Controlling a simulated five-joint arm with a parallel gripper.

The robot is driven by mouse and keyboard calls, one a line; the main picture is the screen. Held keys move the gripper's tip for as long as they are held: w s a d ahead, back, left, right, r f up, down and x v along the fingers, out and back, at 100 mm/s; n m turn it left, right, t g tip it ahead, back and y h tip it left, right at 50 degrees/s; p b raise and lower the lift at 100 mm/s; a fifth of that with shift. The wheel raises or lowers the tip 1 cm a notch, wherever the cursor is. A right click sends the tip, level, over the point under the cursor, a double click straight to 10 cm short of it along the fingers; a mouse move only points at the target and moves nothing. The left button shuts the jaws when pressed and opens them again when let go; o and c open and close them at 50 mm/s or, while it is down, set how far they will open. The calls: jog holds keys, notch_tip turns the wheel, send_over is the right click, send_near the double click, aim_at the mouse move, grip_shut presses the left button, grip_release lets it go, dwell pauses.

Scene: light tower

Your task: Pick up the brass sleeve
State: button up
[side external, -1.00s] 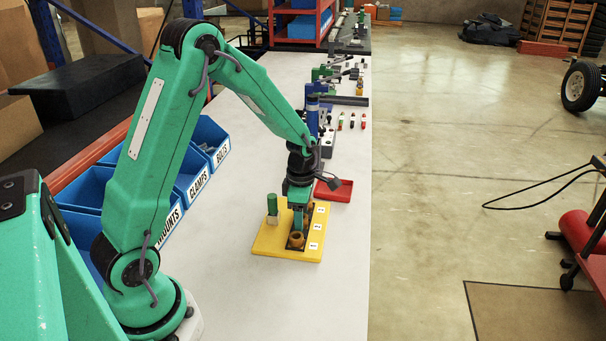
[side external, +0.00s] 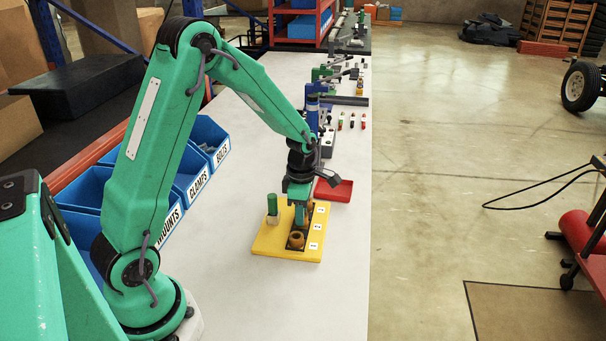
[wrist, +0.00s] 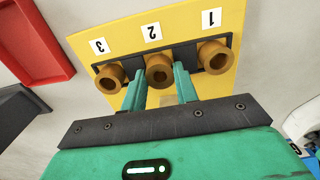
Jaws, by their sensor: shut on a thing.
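Several brass-brown sleeves with round bores stand in a dark slot of the yellow plate (side external: 268,243), beside labels 1, 2 and 3. In the wrist view, the middle sleeve (wrist: 159,72) is by label 2, another sleeve (wrist: 214,57) is by label 1, and a third sleeve (wrist: 110,77) is by label 3. My gripper (wrist: 160,80) has a green finger on each side of the middle sleeve and is shut on it. In the side view, my gripper (side external: 300,218) mostly hides that sleeve; whether it is clear of the slot I cannot tell.
A green-topped peg (side external: 272,206) stands on the plate's left part. A red tray (side external: 335,190) lies behind the plate, to the right. Blue bins (side external: 195,172) line the left side. White table (side external: 225,285) is clear in front of the plate.

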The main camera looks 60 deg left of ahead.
jog(key=shift+r, duration=0.55)
notch_tip(320, 180, up, 2)
jog(key=shift+r, duration=0.2)
jog(key=s+d+r, duration=0.3)
jog(key=d+r, duration=0.3)
jog(key=d, duration=0.5)
jog(key=shift+s+r, duration=0.3)
jog(key=shift+r, duration=0.05)
jog(key=shift+w, duration=0.15)
jog(key=w+a, duration=0.4)
jog(key=w, duration=0.5)
jog(key=w+a, duration=0.3)
jog(key=w, duration=0.5)
jog(key=shift+w+a+f, duration=0.35)
jog(key=w+a+f, duration=0.1)
jog(key=a+f, duration=0.1)
jog(key=a, duration=0.1)
jog(key=w+a+f, duration=0.1)
jog(key=a+f, duration=0.1)
jog(key=a, duration=0.2)
jog(key=w+a+f, duration=0.1)
jog(key=a+f, duration=0.2)
jog(key=a, duration=0.1)
jog(key=shift+a, duration=0.15)
